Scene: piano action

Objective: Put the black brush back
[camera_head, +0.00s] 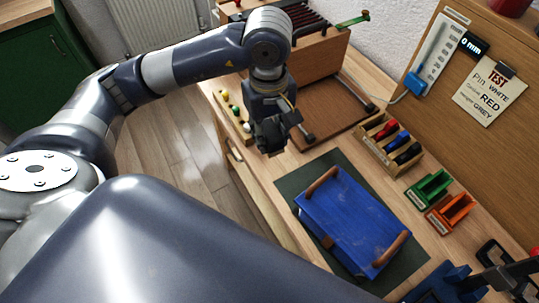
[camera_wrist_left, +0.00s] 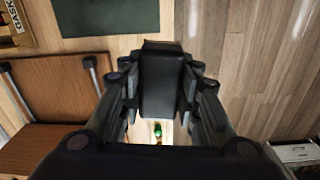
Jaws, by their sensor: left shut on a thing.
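My left gripper (camera_head: 275,138) hangs over the left edge of the workbench, near the small coloured balls. In the left wrist view my left gripper (camera_wrist_left: 160,95) is shut on a dark, block-shaped thing, which looks like the black brush (camera_wrist_left: 160,75). Its far end sticks out beyond the fingertips. In the head view the held brush is hard to tell from the dark gripper. A wooden rack (camera_head: 374,149) on the bench holds a red, a blue and a black piece side by side.
A blue case (camera_head: 350,220) with brown handles lies on a dark green mat (camera_head: 291,186). A green holder (camera_head: 428,188) and an orange holder (camera_head: 452,212) stand right of it. A brown board (camera_head: 325,106) lies behind the gripper. Dark tools crowd the lower right.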

